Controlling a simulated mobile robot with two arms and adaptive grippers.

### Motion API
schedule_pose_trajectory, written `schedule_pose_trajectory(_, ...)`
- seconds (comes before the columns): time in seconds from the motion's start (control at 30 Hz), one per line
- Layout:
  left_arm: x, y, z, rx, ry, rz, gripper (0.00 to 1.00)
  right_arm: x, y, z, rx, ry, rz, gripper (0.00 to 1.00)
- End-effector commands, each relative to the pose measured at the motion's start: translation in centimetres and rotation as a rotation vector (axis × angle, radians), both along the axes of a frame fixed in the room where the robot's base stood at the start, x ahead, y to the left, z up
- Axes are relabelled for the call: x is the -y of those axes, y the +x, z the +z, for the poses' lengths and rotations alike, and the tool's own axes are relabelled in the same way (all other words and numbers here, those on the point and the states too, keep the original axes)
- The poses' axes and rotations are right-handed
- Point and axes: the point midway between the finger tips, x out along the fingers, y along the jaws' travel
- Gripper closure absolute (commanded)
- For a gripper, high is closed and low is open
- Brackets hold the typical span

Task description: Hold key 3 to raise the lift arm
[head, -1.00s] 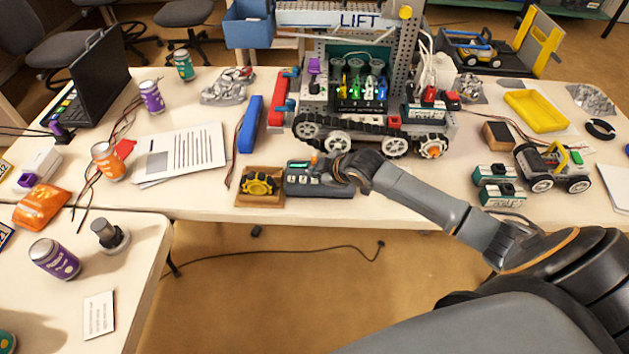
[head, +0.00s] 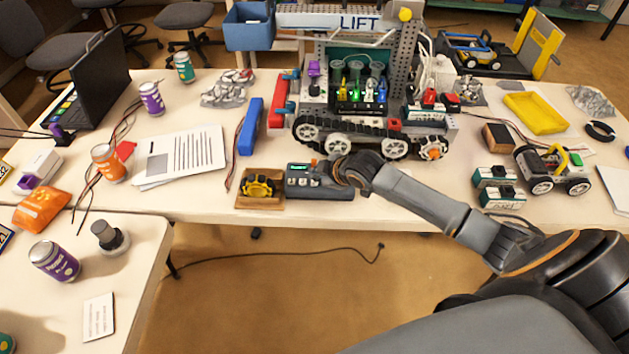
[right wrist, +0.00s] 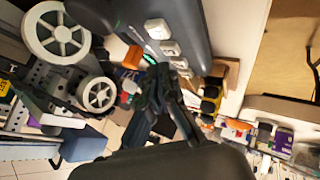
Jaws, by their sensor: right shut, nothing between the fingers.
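The dark grey key controller (head: 318,192) lies near the front edge of the table. It has a row of white keys and an orange part at its back. My right gripper (head: 330,172) is over its right part, shut and empty. In the right wrist view the closed fingertips (right wrist: 158,82) are close to the white keys (right wrist: 170,48). I cannot tell whether they touch one, and the key numbers are not readable. The lift arm (head: 330,20), a pale beam marked LIFT, is on the tracked robot (head: 350,132) behind the controller. My left gripper is not in view.
A wooden block with a yellow-and-black part (head: 258,186) stands left of the controller. A blue bar (head: 250,126) and papers (head: 180,155) lie farther left. Battery-like boxes (head: 495,177) and a small wheeled robot (head: 553,170) stand at right. The table's front edge is close.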

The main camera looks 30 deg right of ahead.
Motion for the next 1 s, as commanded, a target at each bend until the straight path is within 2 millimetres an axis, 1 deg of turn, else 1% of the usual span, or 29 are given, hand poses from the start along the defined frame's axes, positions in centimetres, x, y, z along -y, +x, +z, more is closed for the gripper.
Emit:
schedule_pose_trajectory(0.23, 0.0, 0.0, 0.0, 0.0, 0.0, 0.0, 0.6, 0.0, 0.0, -0.1, 0.0, 0.0, 0.0, 1.0)
schedule_pose_trajectory(0.5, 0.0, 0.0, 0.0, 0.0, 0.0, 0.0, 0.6, 0.0, 0.0, -0.9, -0.001, 0.0, 0.0, 1.0)
schedule_pose_trajectory(1.0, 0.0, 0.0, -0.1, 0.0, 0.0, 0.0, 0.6, 0.0, 0.0, -1.0, 0.0, 0.0, 0.0, 1.0)
